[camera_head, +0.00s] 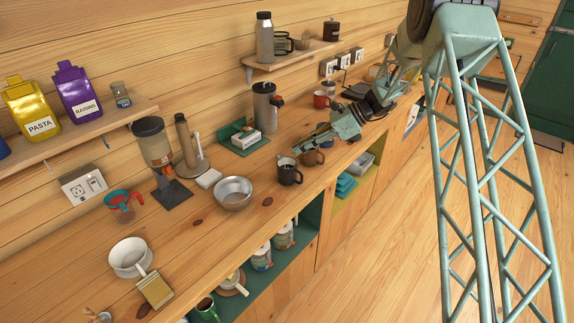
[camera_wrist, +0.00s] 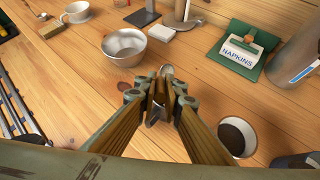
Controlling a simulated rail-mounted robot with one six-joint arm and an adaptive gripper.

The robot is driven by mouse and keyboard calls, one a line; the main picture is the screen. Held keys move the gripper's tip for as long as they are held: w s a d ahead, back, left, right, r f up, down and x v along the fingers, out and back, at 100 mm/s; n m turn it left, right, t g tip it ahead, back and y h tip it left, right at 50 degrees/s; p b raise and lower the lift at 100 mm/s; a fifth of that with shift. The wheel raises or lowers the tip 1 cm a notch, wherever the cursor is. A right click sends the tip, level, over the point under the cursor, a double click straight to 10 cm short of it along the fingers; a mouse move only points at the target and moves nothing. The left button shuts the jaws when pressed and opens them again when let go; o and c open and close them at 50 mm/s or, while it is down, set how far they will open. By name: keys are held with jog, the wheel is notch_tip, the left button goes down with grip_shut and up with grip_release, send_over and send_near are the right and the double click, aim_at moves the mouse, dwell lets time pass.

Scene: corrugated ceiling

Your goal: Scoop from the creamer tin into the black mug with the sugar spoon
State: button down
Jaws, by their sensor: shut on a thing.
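My gripper (camera_wrist: 160,98) is shut on what appears to be the sugar spoon. A small metal bowl-like end (camera_wrist: 167,71) shows just beyond the fingertips, and the handle is mostly hidden between them. My gripper is above and close to these mugs. In the wrist view a round container (camera_wrist: 237,136) with a dark inside is right of the fingers. I cannot pick out the creamer tin with certainty.
A metal bowl (camera_head: 233,194) stands left of the black mug. A napkin holder (camera_head: 245,139) and a grey flask (camera_head: 266,107) stand toward the wall. A white cup (camera_head: 129,259) is farther left. Several labelled tins (camera_head: 262,257) stand below the counter.

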jog(key=shift+w+d+f+y+b, duration=0.1)
jog(key=shift+d+f+y+b, duration=0.45)
jog(key=shift+y+b, duration=0.35)
jog(key=shift+w+d+f+y+b, duration=0.1)
jog(key=shift+d+f+y+b, duration=0.25)
jog(key=shift+f+y+b, duration=0.4)
dwell(1.1)
jog(key=shift+d+f+y+b, duration=0.55)
jog(key=shift+d+y+b, duration=0.3)
jog(key=shift+y, duration=0.1)
dwell(0.5)
jog(key=shift+d+f+g+y+b, duration=0.2)
jog(key=shift+f+g+y+b, duration=0.1)
jog(key=shift+f+y+b, duration=0.95)
dwell(0.8)
jog(key=shift+w+f+y+b, duration=0.1)
jog(key=shift+f+y+b, duration=0.65)
jog(key=shift+y+b, duration=0.6)
dwell(0.4)
